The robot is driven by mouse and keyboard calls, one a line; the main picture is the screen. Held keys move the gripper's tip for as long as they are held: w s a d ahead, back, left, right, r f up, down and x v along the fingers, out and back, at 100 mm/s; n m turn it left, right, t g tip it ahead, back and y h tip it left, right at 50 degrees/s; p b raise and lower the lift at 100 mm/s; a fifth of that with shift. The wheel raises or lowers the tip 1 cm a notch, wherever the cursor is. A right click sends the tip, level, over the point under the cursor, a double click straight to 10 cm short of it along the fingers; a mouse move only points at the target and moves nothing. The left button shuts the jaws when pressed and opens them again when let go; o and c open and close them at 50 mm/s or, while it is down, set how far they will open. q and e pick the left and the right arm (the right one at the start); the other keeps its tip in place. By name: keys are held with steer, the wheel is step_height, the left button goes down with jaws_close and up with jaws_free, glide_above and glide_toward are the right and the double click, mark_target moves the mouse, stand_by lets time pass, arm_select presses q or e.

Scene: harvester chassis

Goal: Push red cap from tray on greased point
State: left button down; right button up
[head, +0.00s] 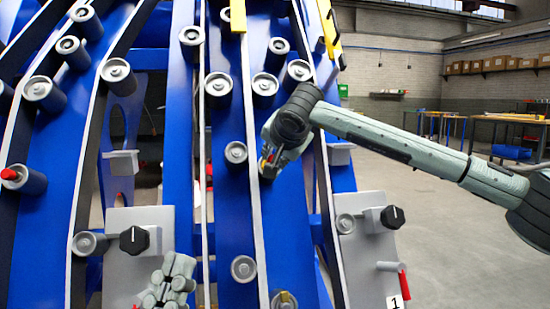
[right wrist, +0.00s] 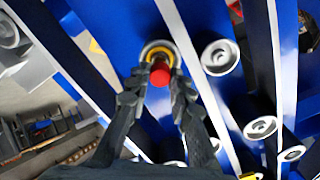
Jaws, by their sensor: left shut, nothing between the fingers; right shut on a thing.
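My right gripper (head: 269,165) reaches in from the right to a grease point on the blue chassis (head: 230,200). In the right wrist view its fingers (right wrist: 161,74) are shut on a red cap (right wrist: 160,76). The cap is in front of a grease point with a yellowish ring (right wrist: 158,48); I cannot tell whether they touch. Another red cap (head: 9,174) sits on a point at the far left. My left gripper (head: 168,282) is shut and empty at the bottom, before a grey panel. I cannot make out a tray.
Several bare grey points, such as this one (head: 236,152), stick out of the chassis. Black knobs (head: 134,240) (head: 392,217) and a red-handled lever (head: 404,285) project near the bottom. Open floor (head: 430,230) lies to the right, with workbenches (head: 510,121) beyond.

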steer(key=shift+x, duration=1.05)
steer(key=o, duration=0.8)
steer(key=v, duration=1.2)
